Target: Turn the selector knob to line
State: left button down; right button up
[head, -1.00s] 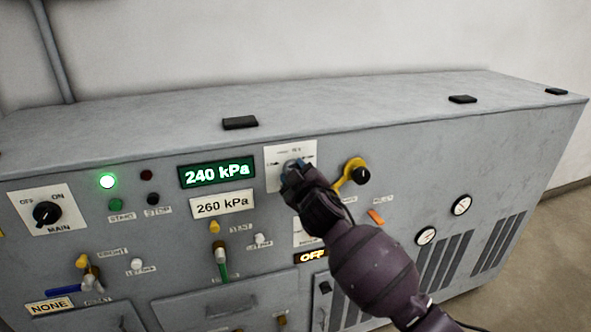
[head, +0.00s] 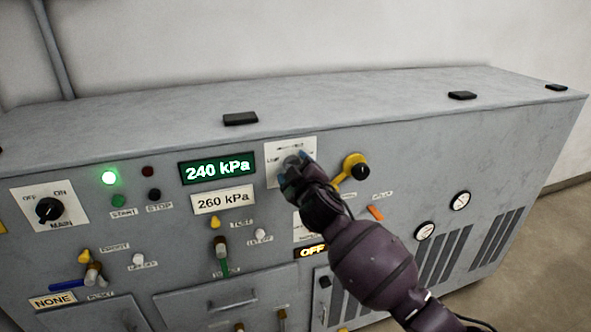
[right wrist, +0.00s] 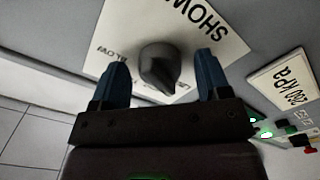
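The selector knob (right wrist: 160,66) is dark grey and sits on a white label plate (right wrist: 100,58) with black lettering, partly cut off and blurred. In the right wrist view my right gripper (right wrist: 163,70) is open, with one blue finger on each side of the knob and a gap to it on both sides. In the head view the plate (head: 303,146) is on the upper middle of the grey cabinet. There my right gripper (head: 296,172) covers most of the knob. The knob's exact pointing direction is hard to read. My left gripper is not in view.
A green display (head: 217,170) reads 240 kPa above a 260 kPa label (head: 222,201). A yellow-and-black knob (head: 357,170) is close right of my gripper. A MAIN switch (head: 48,209) and lit green lamp (head: 109,178) are left. Valve levers (head: 92,273) stick out lower left.

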jog(key=v, duration=1)
jog(key=shift+s+d+p, duration=0.15)
jog(key=shift+s+p, duration=0.25)
jog(key=shift+r, duration=0.1)
